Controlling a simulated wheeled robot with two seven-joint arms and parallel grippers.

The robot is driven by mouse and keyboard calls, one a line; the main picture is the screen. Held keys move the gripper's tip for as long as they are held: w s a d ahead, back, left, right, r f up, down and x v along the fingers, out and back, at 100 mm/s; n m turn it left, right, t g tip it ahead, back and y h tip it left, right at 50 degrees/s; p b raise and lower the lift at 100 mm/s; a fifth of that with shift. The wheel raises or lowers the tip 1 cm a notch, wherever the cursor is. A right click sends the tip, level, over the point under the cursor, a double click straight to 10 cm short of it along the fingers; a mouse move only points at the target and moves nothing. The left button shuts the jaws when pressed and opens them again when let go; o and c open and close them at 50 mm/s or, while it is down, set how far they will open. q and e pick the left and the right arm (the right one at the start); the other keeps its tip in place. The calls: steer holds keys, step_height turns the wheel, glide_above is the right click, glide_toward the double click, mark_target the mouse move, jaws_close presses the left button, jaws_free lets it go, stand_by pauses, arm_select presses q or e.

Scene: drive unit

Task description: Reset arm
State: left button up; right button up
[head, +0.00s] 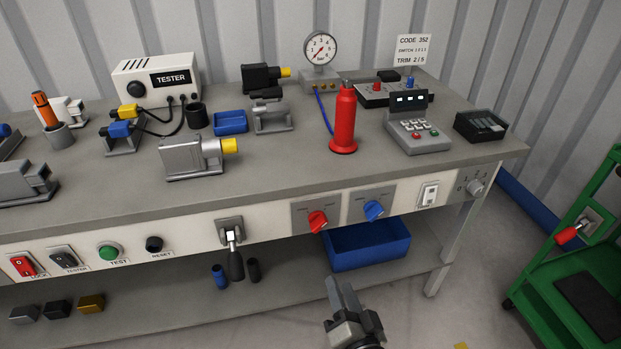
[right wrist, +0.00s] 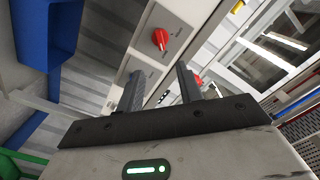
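My right gripper (head: 338,288) is in the lower middle of the head view, in front of the bench and below its front panel. In the right wrist view its two dark fingers (right wrist: 160,84) stand apart with nothing between them, so it is open and empty. In the head view it looks clear of the bench and touches nothing that I can see. My left gripper and left arm are in neither view.
The bench panel carries a red knob (head: 317,221), a blue knob (head: 373,210) and a lever (head: 234,250) hanging down. A blue bin (head: 367,247) sits on the lower shelf near my right gripper. A green cart (head: 570,268) stands at right. Floor between is mostly clear.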

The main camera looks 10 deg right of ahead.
steer(key=s+a+r+n+g+y, duration=0.2)
steer(key=s+a+n+g+y, duration=0.3)
steer(key=n, duration=0.3)
steer(key=s+d+r+n+g+h, duration=0.2)
steer(key=s+d+g+h, duration=0.4)
steer(key=s+d+g, duration=0.5)
steer(key=w+a+f+t+y+p, duration=0.1)
steer(key=w+a+f+t+y, duration=0.1)
steer(key=t, duration=0.6)
steer(key=w+a+y, duration=0.1)
steer(key=w+a, duration=0.1)
steer(key=w, duration=0.1)
steer(key=shift+w+a+f+n+t, duration=0.15)
steer(key=shift+a+n+t, duration=0.15)
steer(key=shift+a+t, duration=0.1)
stand_by(0.7)
